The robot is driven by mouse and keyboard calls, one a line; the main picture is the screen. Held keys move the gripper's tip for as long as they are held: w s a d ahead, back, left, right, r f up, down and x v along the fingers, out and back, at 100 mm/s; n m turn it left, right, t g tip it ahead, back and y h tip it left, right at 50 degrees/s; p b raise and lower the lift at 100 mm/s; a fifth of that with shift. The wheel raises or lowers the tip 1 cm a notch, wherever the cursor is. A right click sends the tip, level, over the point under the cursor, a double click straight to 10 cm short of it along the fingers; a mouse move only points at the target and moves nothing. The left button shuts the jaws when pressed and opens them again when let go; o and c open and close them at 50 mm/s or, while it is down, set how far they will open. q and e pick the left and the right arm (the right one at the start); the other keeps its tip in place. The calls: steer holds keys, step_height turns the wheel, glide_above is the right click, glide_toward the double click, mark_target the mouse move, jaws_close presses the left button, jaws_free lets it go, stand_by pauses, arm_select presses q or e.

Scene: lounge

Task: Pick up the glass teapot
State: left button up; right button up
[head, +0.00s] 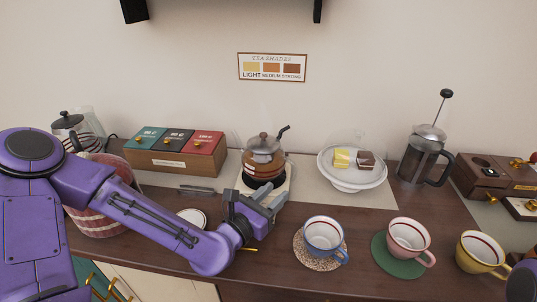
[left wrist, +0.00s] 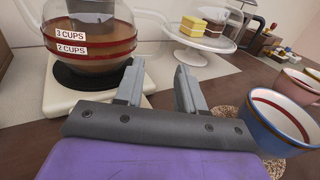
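The glass teapot (head: 263,160) holds brown tea and has a dark lid and spout. It stands upright on a black round pad on a white base (head: 249,188) at the counter's middle. In the left wrist view the teapot (left wrist: 92,32) is at the upper left, its top cut off, with red bands and "3 CUPS" and "2 CUPS" labels. My left gripper (head: 276,198) is just in front of the teapot, low by its base. In the left wrist view its fingers (left wrist: 160,68) are apart with nothing between them. My right gripper is not in view.
A blue cup (head: 323,236) on a speckled coaster is close to the right of my left gripper. A pink cup (head: 408,238) and a yellow cup (head: 482,252) stand further right. A cake stand (head: 353,184), French press (head: 425,158) and tea box (head: 175,160) flank the teapot.

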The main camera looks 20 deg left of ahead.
mark_target(292, 175)
arm_select(q)
steer(key=x, duration=0.2)
steer(key=p+x, duration=0.1)
steer(key=x, duration=0.2)
steer(key=p+x, duration=0.1)
steer(key=x, duration=0.2)
steer(key=shift+r, duration=0.4)
steer(key=shift+w+d, duration=0.2)
steer(key=shift+w, duration=0.35)
jaws_close()
